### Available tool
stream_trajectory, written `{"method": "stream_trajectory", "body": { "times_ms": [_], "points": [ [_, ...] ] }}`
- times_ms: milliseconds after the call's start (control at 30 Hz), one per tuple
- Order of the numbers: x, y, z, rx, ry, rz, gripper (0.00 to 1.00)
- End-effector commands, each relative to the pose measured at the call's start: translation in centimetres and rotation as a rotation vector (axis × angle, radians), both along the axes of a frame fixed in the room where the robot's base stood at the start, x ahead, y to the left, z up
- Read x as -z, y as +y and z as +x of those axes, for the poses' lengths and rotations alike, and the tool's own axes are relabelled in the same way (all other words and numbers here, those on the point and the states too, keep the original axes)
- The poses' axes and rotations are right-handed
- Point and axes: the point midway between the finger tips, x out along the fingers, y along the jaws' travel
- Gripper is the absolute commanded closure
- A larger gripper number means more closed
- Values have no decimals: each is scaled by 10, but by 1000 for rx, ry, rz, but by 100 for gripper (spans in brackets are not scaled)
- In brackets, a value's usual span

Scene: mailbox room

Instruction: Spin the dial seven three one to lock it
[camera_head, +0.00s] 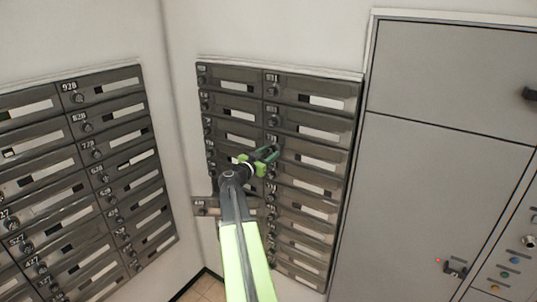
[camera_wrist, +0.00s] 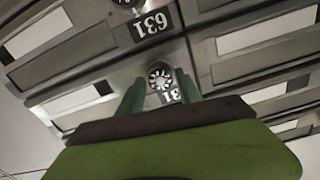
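In the wrist view a round dark dial (camera_wrist: 160,82) with a pale, spoked face sits on a mailbox door (camera_wrist: 100,90). The label (camera_wrist: 173,96) beside it is partly hidden; I can make out only "31". My gripper (camera_wrist: 162,88) has one green finger on each side of this dial, apart, with small gaps seeming to show; I cannot tell whether either touches. In the head view my gripper (camera_head: 268,154) reaches the right column of the centre mailbox bank (camera_head: 315,165), partway up, and covers the dial there. A neighbouring door's label (camera_wrist: 152,24) reads 631.
Another mailbox bank (camera_head: 85,170) stands on the left wall. A mailbox door (camera_head: 228,206) sticks out at the lower left of the centre bank, close to my arm. Grey cabinet doors (camera_head: 440,160) and a button panel (camera_head: 510,250) are on the right.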

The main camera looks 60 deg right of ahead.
Motion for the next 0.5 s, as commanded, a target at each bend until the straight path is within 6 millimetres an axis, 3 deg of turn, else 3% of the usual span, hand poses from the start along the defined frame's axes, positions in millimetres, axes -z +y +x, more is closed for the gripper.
{"method": "stream_trajectory", "body": {
  "times_ms": [100,367,500],
  "points": [
    [0,0,0,-1,1,0,44],
    [0,1,1,-2,1,-1,44],
    [0,15,0,-4,1,-1,44]
  ]
}}
